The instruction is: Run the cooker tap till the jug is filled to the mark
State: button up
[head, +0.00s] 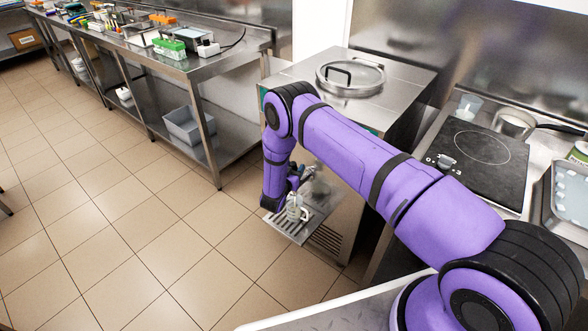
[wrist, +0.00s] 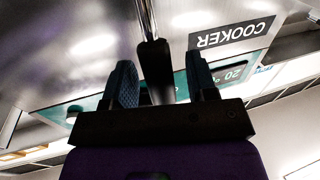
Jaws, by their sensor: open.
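My gripper (wrist: 161,78) is open at the front of the cooker (head: 395,90), whose COOKER label (wrist: 232,38) shows upside down in the wrist view. A dark tap lever (wrist: 155,62) stands between the two fingers, with a gap visible on each side. In the head view my gripper (head: 296,178) is small and partly covered by my wrist. A pale, clear-looking jug (head: 297,213) appears to stand on the slotted drip tray (head: 327,239) below it. Its mark and the level inside are too small to tell. The tap's spout is hidden.
A round glass lid (head: 350,76) sits on top of the cooker. To the right are a black hob (head: 478,160), a steel pan (head: 515,122) and a tray (head: 570,195). A steel bench (head: 200,64) with boxes runs along the left. The tiled floor in front is clear.

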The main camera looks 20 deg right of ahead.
grip_shut()
jog(key=shift+w+d+r+g+y, duration=0.25)
jog(key=shift+w+d+g+y, duration=0.15)
jog(key=shift+d+y, duration=0.15)
jog(key=shift+w+d+m+g+y, duration=0.35)
jog(key=shift+d+g+y, duration=0.15)
jog(key=shift+g, duration=0.2)
grip_release()
jog(key=v, duration=1)
jog(key=shift+s+a, duration=0.2)
jog(key=shift+s, duration=0.1)
jog(key=shift+r, duration=0.1)
